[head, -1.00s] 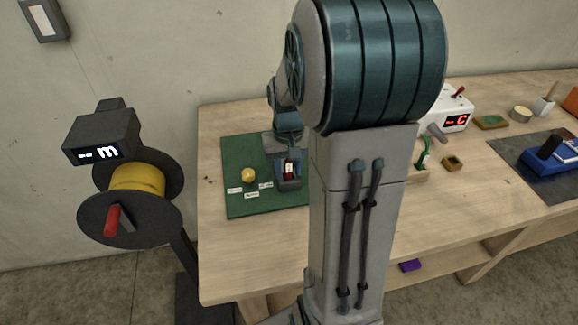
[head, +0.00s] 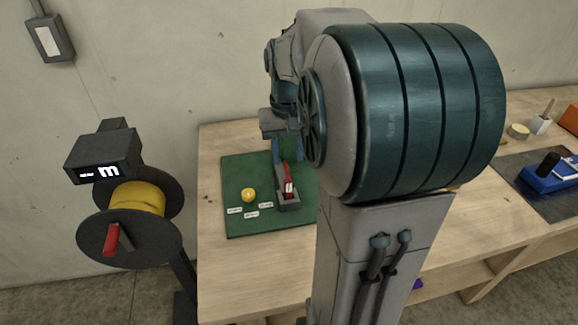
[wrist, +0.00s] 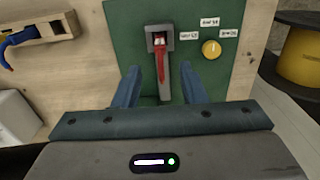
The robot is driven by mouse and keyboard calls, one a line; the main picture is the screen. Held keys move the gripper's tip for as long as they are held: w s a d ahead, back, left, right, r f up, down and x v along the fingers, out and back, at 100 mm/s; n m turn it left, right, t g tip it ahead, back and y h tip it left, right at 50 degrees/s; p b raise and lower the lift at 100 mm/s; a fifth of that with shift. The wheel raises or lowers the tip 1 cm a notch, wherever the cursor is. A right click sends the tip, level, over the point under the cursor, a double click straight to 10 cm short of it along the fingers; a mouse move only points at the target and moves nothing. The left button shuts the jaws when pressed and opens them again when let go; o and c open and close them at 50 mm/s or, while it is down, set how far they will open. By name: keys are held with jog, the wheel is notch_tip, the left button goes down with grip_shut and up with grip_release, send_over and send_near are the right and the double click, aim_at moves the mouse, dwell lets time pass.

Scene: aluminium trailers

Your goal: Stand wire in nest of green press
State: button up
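A green board (head: 240,215) lies on the table and bears a small grey holder (head: 289,200). A slim red piece (head: 286,176) rises from the holder; I cannot tell whether it is a wire or a lever. The wrist view shows the grey holder (wrist: 151,45) and the red piece (wrist: 160,68) between and beyond my fingers. My gripper (wrist: 158,72) is open, with its two blue fingers apart on either side of the red piece and not visibly touching it. In the head view my gripper (head: 287,155) is just above and behind the holder, partly hidden by my arm.
A yellow knob (head: 248,195) and white labels (head: 251,215) are on the board. A yellow spool (head: 137,197) stands left of the table. A blue device (head: 552,178) is at the right. A wooden block with a blue piece (wrist: 35,32) is in the wrist view. The table front is clear.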

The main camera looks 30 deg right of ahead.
jog(key=shift+r, duration=0.35)
jog(key=shift+s+a+r, duration=0.15)
jog(key=shift+a, duration=0.1)
jog(key=s+a+f+n+t, duration=0.3)
jog(key=s+a+f, duration=0.1)
jog(key=s+a, duration=0.7)
jog(key=shift+s+a+f, duration=0.15)
jog(key=shift+s, duration=0.4)
